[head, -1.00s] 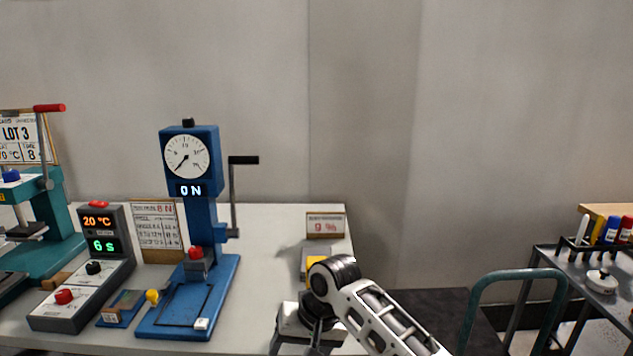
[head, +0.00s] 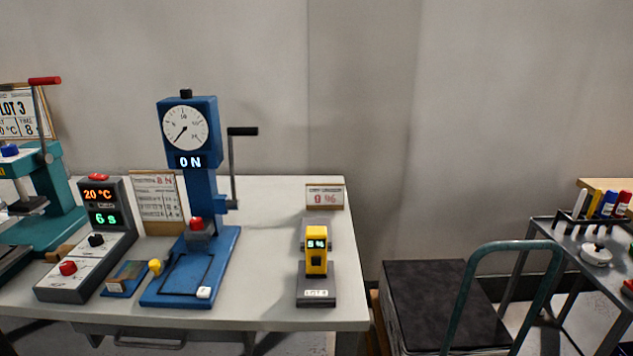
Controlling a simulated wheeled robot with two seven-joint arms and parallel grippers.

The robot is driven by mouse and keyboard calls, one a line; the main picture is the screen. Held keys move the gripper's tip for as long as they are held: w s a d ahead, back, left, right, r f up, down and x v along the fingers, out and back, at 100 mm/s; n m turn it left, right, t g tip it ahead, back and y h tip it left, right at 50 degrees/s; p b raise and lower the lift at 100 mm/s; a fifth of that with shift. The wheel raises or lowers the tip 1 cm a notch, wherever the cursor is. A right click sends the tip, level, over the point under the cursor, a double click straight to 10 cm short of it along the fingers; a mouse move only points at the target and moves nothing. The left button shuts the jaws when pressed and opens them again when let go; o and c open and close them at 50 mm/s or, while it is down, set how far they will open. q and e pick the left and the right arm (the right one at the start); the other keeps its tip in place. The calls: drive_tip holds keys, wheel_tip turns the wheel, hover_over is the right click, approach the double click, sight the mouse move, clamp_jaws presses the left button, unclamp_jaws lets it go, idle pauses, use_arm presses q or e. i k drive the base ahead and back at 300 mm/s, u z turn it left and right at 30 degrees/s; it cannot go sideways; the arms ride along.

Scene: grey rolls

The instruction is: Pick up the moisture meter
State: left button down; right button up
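The moisture meter (head: 316,251) is a small yellow device with a dark display. It stands upright at the right end of the table, on or just behind a dark grey block (head: 317,291) labelled as a lot. A grey piece shows partly behind the meter. Neither of my grippers is in the head view, and nothing covers the front of the meter.
The light grey table (head: 270,285) has bare room between the meter and the blue dial press (head: 190,200). A small sign (head: 324,197) stands behind the meter. A dark-topped cart (head: 425,290) with a green handle is right of the table; a marker rack (head: 585,245) is farther right.

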sight(315, 237)
drive_tip(key=k, duration=0.4)
drive_tip(key=u, duration=1.05)
drive_tip(key=i, duration=1.1)
drive_tip(key=z, duration=0.6)
